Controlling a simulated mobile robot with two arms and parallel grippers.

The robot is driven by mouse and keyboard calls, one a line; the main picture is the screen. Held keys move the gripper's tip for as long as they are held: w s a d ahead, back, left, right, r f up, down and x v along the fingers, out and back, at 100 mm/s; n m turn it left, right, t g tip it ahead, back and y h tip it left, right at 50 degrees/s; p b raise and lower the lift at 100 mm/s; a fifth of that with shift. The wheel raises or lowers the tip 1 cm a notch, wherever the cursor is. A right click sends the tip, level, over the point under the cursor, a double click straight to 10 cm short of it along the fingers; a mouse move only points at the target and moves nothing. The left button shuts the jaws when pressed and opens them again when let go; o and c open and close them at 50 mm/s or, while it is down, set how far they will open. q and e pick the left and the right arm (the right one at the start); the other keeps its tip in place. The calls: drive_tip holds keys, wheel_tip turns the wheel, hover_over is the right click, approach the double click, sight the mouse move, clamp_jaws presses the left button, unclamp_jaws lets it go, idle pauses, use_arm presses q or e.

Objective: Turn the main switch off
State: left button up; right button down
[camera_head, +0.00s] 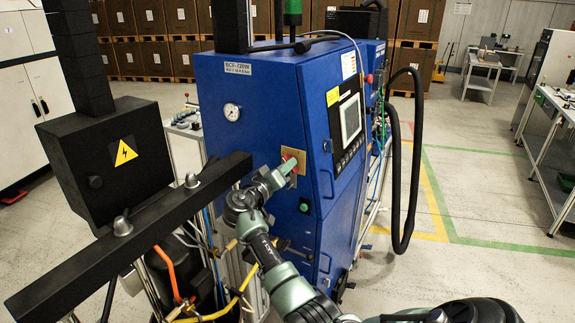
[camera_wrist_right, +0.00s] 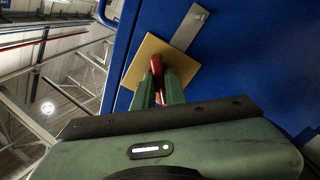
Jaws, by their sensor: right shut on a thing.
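The main switch is a red handle on a yellow plate (camera_head: 293,157) on the blue pump cabinet (camera_head: 257,100). My right gripper (camera_head: 285,168) reaches it from the lower right in the head view. In the right wrist view the two green fingers of my right gripper (camera_wrist_right: 159,88) are shut on the red switch handle (camera_wrist_right: 157,66), one on each side. Behind it are the yellow plate (camera_wrist_right: 148,58) and the blue cabinet face. The fingers hide part of the handle. My left gripper is not in view.
A pressure gauge (camera_head: 232,111) and a green button (camera_head: 304,207) are on the cabinet near the switch. A control screen (camera_head: 350,118) is on its right face. A dark beam (camera_head: 130,240) and a black box (camera_head: 112,165) stand close on the left. A black hose (camera_head: 396,170) hangs at the right.

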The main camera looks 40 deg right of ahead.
drive_tip(key=shift+f, duration=0.1)
drive_tip(key=shift+n+p, duration=0.85)
drive_tip(key=shift+n, duration=0.15)
drive_tip(key=shift+n+p, duration=0.55)
drive_tip(key=shift+n, duration=0.55)
